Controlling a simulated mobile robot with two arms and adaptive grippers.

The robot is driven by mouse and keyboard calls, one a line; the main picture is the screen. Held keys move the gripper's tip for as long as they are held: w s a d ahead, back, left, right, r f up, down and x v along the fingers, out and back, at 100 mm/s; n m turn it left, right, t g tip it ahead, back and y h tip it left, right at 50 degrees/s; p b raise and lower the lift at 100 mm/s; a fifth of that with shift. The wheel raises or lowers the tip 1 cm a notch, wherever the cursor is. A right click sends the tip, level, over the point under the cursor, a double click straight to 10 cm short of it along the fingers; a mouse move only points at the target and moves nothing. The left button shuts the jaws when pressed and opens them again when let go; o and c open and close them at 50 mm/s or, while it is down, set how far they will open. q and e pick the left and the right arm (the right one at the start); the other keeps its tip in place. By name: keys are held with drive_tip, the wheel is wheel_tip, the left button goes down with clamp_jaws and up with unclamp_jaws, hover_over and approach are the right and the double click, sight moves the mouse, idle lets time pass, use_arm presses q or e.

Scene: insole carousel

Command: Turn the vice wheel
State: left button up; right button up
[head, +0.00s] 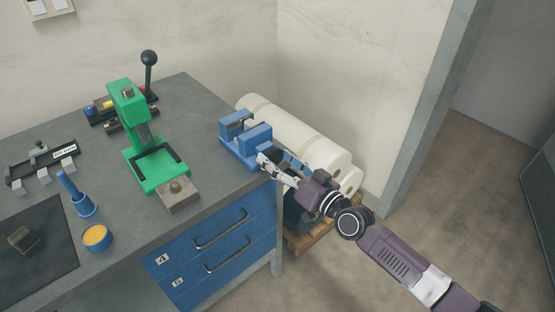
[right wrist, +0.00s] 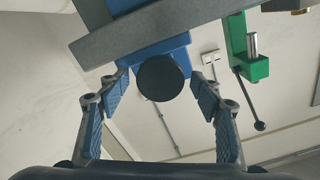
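A blue vice (head: 246,142) is mounted at the right corner of the workbench (head: 207,95). Its wheel, a round black disc (right wrist: 160,77), faces the camera in the right wrist view, with blue vice body (right wrist: 164,48) behind it. In the head view I cannot make out the wheel, which is hidden by my gripper. My right gripper (head: 274,163) is at the vice's near right end. In the right wrist view its fingers (right wrist: 161,92) are spread on either side of the black disc, with gaps showing on both sides. My left gripper is not in view.
A green press (head: 127,105) with a black lever stands left of the vice, a metal block (head: 178,196) before it. White rolls (head: 297,140) lie on a wooden pallet (head: 309,238) beside the bench. Blue drawers (head: 215,242) are below. Open floor is at right.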

drive_tip(key=v, duration=1.2)
